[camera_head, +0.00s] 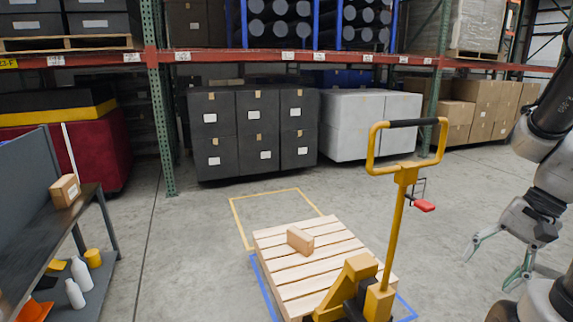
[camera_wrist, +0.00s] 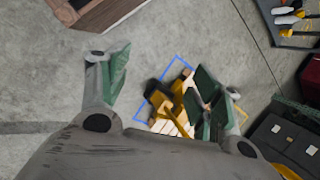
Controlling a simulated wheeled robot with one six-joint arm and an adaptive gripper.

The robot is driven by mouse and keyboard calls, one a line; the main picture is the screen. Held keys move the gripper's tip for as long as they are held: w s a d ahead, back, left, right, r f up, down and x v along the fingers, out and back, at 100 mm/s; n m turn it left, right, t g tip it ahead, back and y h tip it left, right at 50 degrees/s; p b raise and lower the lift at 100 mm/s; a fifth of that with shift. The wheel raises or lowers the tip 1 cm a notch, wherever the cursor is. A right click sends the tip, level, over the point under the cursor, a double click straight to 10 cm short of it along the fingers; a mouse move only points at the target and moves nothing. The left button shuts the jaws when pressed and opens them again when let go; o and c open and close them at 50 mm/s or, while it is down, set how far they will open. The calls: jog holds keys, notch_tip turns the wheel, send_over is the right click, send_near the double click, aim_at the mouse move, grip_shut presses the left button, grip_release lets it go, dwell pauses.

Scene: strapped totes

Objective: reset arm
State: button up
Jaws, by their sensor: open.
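My gripper (camera_head: 492,262) hangs from my arm at the right side of the head view, with its two green-tipped fingers spread apart and nothing between them. In the wrist view my gripper (camera_wrist: 158,88) also shows open, one finger at left and one at right, with grey floor and part of the pallet seen beyond. It is to the right of the yellow pallet jack (camera_head: 385,280) and apart from it.
A wooden pallet (camera_head: 285,262) with a small cardboard box (camera_head: 300,240) stands by the jack. A workbench (camera_head: 40,240) at left holds another box (camera_head: 65,190). Racks with dark boxes (camera_head: 255,130) stand behind. Floor between bench and pallet is clear.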

jog(key=s+a+r+n+t+h, duration=0.1)
jog(key=a+r+n+t+h, duration=0.1)
jog(key=r+n, duration=0.2)
jog(key=s+a+r+n+t+h, duration=0.1)
jog(key=a+r+n+t+h, duration=0.1)
jog(key=r+n, duration=0.3)
notch_tip(320, 180, up, 3)
jog(key=shift+s+a+r+n, duration=0.1)
jog(key=shift+s+a+n, duration=0.1)
jog(key=shift+s+n, duration=0.1)
dwell(1.4)
